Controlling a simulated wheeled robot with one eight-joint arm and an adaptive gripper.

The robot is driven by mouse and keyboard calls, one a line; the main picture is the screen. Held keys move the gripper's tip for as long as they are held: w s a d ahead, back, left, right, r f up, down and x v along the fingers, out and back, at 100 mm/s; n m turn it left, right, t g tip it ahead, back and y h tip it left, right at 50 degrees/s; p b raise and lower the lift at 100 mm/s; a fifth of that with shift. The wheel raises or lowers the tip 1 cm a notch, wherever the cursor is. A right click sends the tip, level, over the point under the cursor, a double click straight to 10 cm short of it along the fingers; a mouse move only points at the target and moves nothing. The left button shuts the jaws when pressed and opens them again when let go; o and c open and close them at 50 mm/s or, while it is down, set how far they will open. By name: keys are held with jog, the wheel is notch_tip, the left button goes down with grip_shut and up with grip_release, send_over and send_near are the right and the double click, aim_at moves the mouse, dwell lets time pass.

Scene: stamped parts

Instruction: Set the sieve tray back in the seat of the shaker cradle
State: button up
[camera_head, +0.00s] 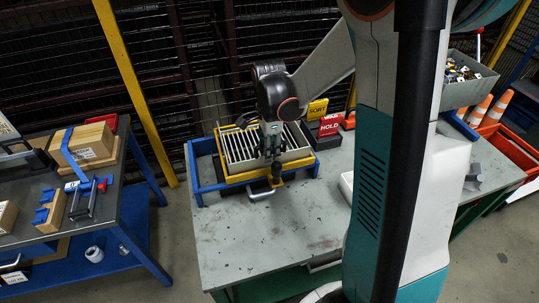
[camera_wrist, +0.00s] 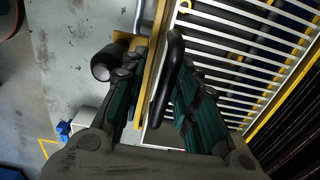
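The sieve tray (camera_head: 238,147), a pale frame with parallel slats, lies over the yellow shaker cradle (camera_head: 236,179) at the back left of the grey table. I cannot tell whether it is fully seated. My gripper (camera_head: 272,158) points down at the tray's front edge. In the wrist view the slats (camera_wrist: 245,68) fill the right side and a yellow cradle edge (camera_wrist: 152,62) runs beside them. A black handle (camera_wrist: 168,80) stands between the fingers of my gripper (camera_wrist: 160,85). A gap shows on its left, so the fingers look open. A black knob (camera_wrist: 105,65) is left of the left finger.
A blue frame (camera_head: 201,178) surrounds the cradle. A yellow SORT sign (camera_head: 317,108) and a red HOLD sign (camera_head: 330,124) stand behind on the right. The table's front (camera_head: 250,235) is clear. A grey bin of parts (camera_head: 462,90) stands far right; another workbench is left.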

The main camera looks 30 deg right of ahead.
notch_tip(320, 180, up, 9)
jog(key=shift+f, duration=0.1)
dwell(0.6)
